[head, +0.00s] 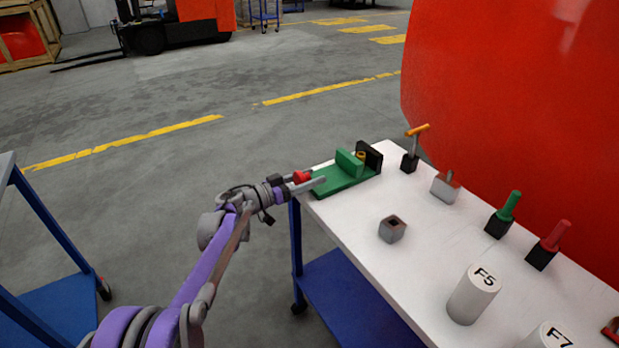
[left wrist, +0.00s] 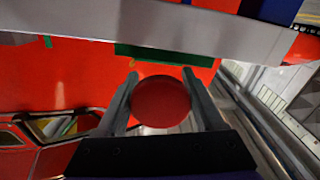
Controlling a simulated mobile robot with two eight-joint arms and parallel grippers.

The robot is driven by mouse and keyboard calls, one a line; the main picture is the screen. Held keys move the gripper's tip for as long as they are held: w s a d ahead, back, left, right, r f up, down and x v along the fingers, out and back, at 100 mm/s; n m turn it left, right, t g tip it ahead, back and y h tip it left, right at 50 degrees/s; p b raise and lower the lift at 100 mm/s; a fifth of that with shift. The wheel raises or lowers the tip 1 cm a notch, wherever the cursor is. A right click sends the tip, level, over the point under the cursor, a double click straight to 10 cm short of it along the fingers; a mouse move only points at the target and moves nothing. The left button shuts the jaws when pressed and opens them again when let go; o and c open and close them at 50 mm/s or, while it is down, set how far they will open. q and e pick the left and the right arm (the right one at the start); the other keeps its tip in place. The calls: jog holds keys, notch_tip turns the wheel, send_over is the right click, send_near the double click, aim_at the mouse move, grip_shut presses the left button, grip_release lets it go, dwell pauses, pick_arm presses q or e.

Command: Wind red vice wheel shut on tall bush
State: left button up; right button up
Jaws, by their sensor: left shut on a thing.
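The green vice (head: 345,180) sits at the far left corner of the white table. A brass-coloured bush (head: 360,155) shows between its green jaw (head: 349,163) and its black jaw (head: 371,156); I cannot tell if the jaws touch it. The red wheel (head: 301,177) is at the vice's near left end. My left gripper (head: 306,184) is shut on the red wheel. In the left wrist view the round wheel (left wrist: 161,102) lies between the two fingers, with the vice's green edge (left wrist: 165,53) beyond it. My right gripper is not in view.
On the white table (head: 345,213) stand a grey block with a hole (head: 392,229), a grey box (head: 445,187), an orange-handled tool (head: 413,148), green-handled (head: 504,214) and red-handled (head: 549,245) tools, and white cylinders (head: 473,294). A huge red body (head: 520,90) rises behind.

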pick_arm(q)
jog(key=m+p, duration=0.1)
jog(key=m, duration=0.2)
jog(key=shift+m, duration=1.7)
jog(key=o, duration=1.3)
jog(key=shift+a, duration=0.15)
jog(key=p+v, duration=0.1)
jog(key=v, duration=0.9)
jog(key=shift+s+a+p, duration=0.2)
jog(key=shift+a+p, duration=0.05)
jog(key=shift+p, duration=0.05)
